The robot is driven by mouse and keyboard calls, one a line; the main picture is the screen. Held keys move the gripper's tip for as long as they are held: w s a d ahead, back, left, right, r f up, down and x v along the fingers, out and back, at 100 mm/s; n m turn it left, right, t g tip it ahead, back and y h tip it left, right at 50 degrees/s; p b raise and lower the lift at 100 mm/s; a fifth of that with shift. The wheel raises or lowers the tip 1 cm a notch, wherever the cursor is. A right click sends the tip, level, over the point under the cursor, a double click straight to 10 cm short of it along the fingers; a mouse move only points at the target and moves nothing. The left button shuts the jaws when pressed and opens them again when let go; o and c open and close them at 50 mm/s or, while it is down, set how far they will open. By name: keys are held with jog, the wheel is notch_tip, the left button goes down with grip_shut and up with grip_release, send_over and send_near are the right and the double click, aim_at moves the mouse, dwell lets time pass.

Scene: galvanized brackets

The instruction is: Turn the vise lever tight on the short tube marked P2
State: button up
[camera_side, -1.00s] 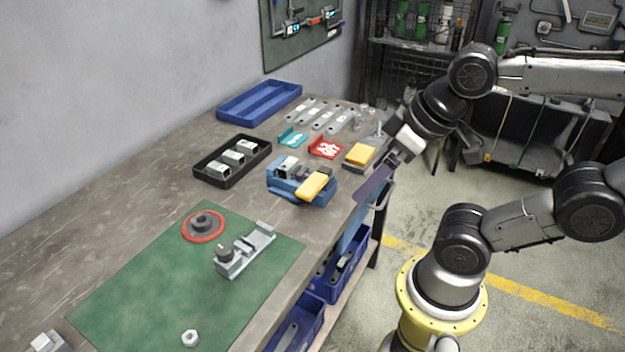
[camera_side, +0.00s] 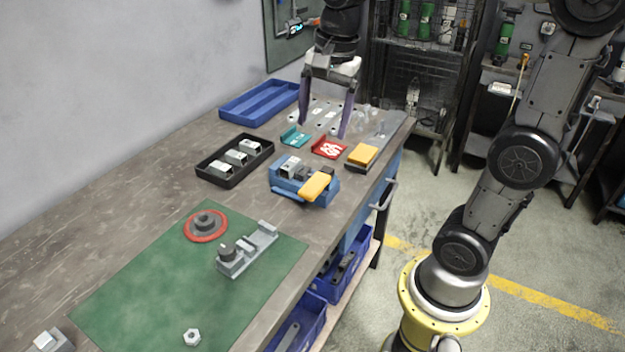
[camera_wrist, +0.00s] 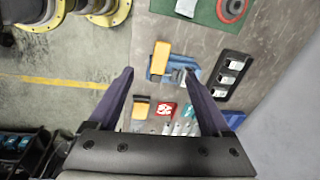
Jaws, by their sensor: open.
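The blue vise (camera_side: 291,187) sits on the bench near its right edge, with its yellow lever (camera_side: 316,187) at the front right. A short pale tube (camera_side: 289,166) appears to sit at the vise's jaws; I cannot read its mark. My gripper (camera_side: 323,132) is open and empty, pointing down above the bench behind the vise and apart from it. In the wrist view, the vise (camera_wrist: 196,72) and yellow lever (camera_wrist: 161,54) appear ahead, between and beyond the fingertips (camera_wrist: 158,72).
A black tray (camera_side: 208,178) holds several short tubes left of the vise. Teal (camera_side: 294,137) and red (camera_side: 328,147) brackets and a yellow-topped block (camera_side: 362,155) lie behind it. A green mat (camera_side: 150,290) bears a clamp fixture (camera_side: 247,250) and red ring (camera_side: 206,226).

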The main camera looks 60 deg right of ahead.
jog(key=m+g, duration=0.1)
jog(key=g, duration=0.1)
send_over(313, 185)
notch_tip(313, 185, down, 4)
notch_tip(313, 185, down, 14)
jog(key=shift+f, duration=0.25)
grip_shut()
dwell(0.4)
